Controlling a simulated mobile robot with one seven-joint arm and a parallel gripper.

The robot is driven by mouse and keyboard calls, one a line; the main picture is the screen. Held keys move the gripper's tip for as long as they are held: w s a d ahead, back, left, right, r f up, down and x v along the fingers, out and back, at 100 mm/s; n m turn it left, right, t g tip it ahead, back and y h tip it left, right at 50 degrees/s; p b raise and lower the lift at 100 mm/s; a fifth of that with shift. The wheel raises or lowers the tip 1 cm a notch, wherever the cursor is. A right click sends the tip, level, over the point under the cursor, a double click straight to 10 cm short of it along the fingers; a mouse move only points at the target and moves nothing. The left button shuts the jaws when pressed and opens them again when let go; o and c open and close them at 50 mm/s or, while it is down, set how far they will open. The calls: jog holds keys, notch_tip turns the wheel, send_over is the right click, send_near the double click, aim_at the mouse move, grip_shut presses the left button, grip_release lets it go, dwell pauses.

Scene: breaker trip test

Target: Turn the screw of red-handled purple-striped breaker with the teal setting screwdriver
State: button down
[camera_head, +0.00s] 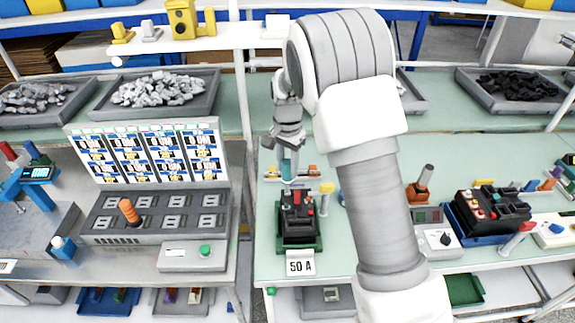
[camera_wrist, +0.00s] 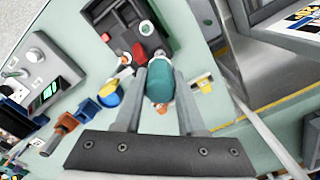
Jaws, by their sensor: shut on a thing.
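The teal setting screwdriver (camera_head: 289,165) is upright in my gripper (camera_head: 286,146), its lower end above the back of a dark breaker (camera_head: 299,219). In the wrist view my gripper (camera_wrist: 163,76) is shut on the teal handle (camera_wrist: 160,83), and the breaker (camera_wrist: 125,22) lies just beyond it. The breaker sits in a green tray (camera_head: 290,248) behind a "50 A" card (camera_head: 300,263). Red shows on its top; I cannot make out a purple stripe. The screwdriver tip and the screw are hidden or too small to tell, so contact is unclear.
A yellow-topped tool (camera_head: 327,189) stands close right of the breaker. Further right are a grey meter box (camera_head: 438,240) and another breaker (camera_head: 490,212) in a blue tray. A slotted panel with an orange-handled tool (camera_head: 129,211) stands on the left bench.

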jog(key=shift+m, duration=0.6)
jog(key=shift+r+p, duration=0.95)
jog(key=shift+r, duration=0.35)
jog(key=shift+r+p, duration=1.7)
jog(key=shift+r, duration=0.85)
jog(key=shift+s+f, duration=0.1)
